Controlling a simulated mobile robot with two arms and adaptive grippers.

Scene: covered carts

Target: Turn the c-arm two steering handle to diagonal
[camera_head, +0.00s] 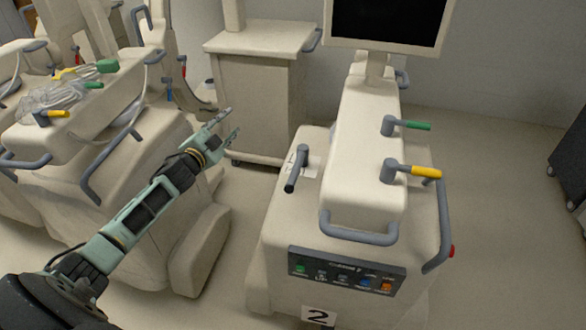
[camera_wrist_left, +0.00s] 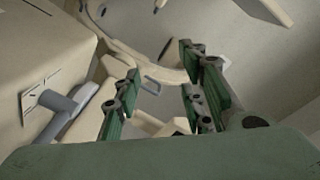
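The c-arm two cart (camera_head: 285,222) is a cream unit with a "2" label (camera_head: 318,316) on its lower front. Its likely steering handle is a grey lever with a dark end (camera_head: 296,172), standing at the left of the top beside a white marked label (camera_head: 312,166). In the left wrist view a grey handle (camera_wrist_left: 62,112) shows at the left beside a white plate. My left gripper (camera_head: 231,122) is left of the handle and apart from it. Its green fingers (camera_wrist_left: 160,90) are spread with nothing between them. My right gripper is not in view.
The cart also has a green-tipped lever (camera_head: 415,125), a yellow-tipped lever (camera_head: 425,171), a front rail (camera_head: 358,234) and a button panel (camera_head: 345,274). Another cream machine (camera_head: 130,180) stands at left under my arm. A cabinet (camera_head: 258,85) stands behind.

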